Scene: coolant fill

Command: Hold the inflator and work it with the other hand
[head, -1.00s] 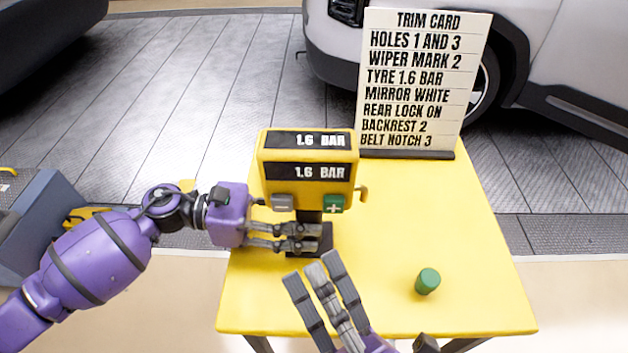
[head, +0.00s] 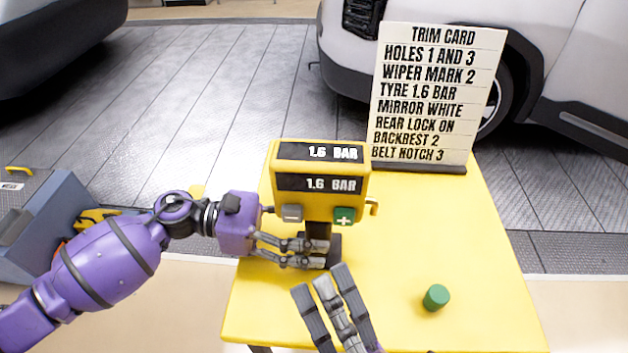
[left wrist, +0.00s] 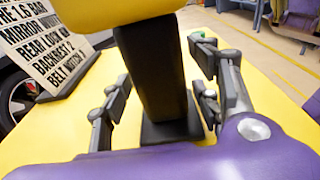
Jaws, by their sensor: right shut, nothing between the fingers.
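The inflator (head: 320,208) stands on the yellow table. It has a yellow head with two displays, both reading 1.6 BAR, a grey minus button (head: 292,213) and a green plus button (head: 344,216). Its black post (left wrist: 155,75) fills the middle of the left wrist view.
The trim card (head: 437,95) stands at the back of the table (head: 430,235) and reads TYRE 1.6 BAR. A green cylinder (head: 436,297) sits at the front right. The table's right side is otherwise clear. A silver car (head: 560,75) is parked behind.

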